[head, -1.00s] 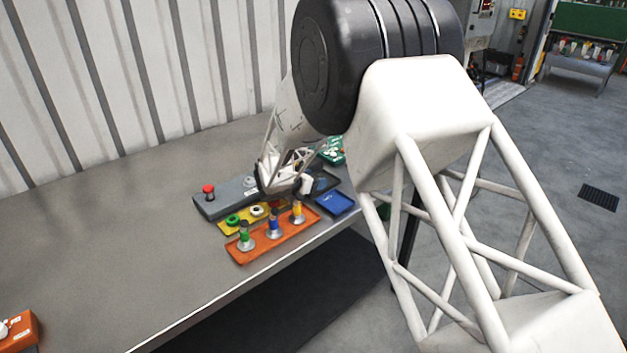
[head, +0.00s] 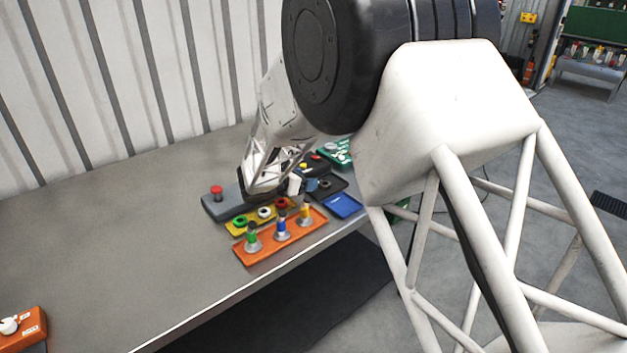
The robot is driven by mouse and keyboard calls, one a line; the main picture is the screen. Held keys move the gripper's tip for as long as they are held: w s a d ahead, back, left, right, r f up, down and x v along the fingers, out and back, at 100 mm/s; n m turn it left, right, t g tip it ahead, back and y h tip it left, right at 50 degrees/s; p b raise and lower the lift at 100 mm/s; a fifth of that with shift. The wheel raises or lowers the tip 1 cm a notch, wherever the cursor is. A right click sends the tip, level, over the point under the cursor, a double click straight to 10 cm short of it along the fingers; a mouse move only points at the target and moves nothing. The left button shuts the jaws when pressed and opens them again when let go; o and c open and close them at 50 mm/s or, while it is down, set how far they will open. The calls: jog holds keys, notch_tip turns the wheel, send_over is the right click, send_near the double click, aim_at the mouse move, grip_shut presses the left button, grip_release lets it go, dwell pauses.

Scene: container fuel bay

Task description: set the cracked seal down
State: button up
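My gripper (head: 272,182) is over the back of the parts on the bench, above the grey box and the yellow tray. Its fingertips are small and partly hidden, so I cannot tell whether they hold anything. The yellow tray (head: 238,231) carries a green ring (head: 240,220), a white ring (head: 264,212) and a red ring (head: 282,203). A dark tray (head: 338,181) to the right has a dark ring-like piece (head: 325,184) on it. The blue tray (head: 342,206) looks empty. I cannot make out which piece is the cracked seal.
An orange tray (head: 290,247) at the front holds three fittings with green, blue and yellow bands. A grey box (head: 221,208) with a red button stands at the left. A green tray (head: 341,150) is behind. The bench's left part is mostly clear; an orange box (head: 30,331) sits at its near edge.

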jog(key=shift+v, duration=1.85)
jog(key=s+d+r+m+g+y, duration=0.1)
jog(key=s+d+r+m+g, duration=0.1)
jog(key=s+d+r+m, duration=0.35)
jog(key=s+d+r+m+g, duration=0.3)
jog(key=s+d, duration=0.3)
jog(key=d, duration=0.4)
jog(key=s+d+r+m+g+y, duration=0.1)
jog(key=s+d+r+m+g, duration=0.1)
jog(key=s+d+r+m, duration=0.35)
jog(key=s+d+m+y, duration=0.2)
jog(key=s+d+m, duration=0.1)
jog(key=s, duration=0.6)
jog(key=s+d+m+y, duration=0.2)
jog(key=s+d+m, duration=0.2)
jog(key=s, duration=0.6)
jog(key=s+d+m+y, duration=0.3)
jog(key=s+m, duration=0.3)
jog(key=s, duration=0.4)
jog(key=shift+d+r+m+g, duration=0.3)
jog(key=shift+d+r+m, duration=0.1)
jog(key=shift+d, duration=0.1)
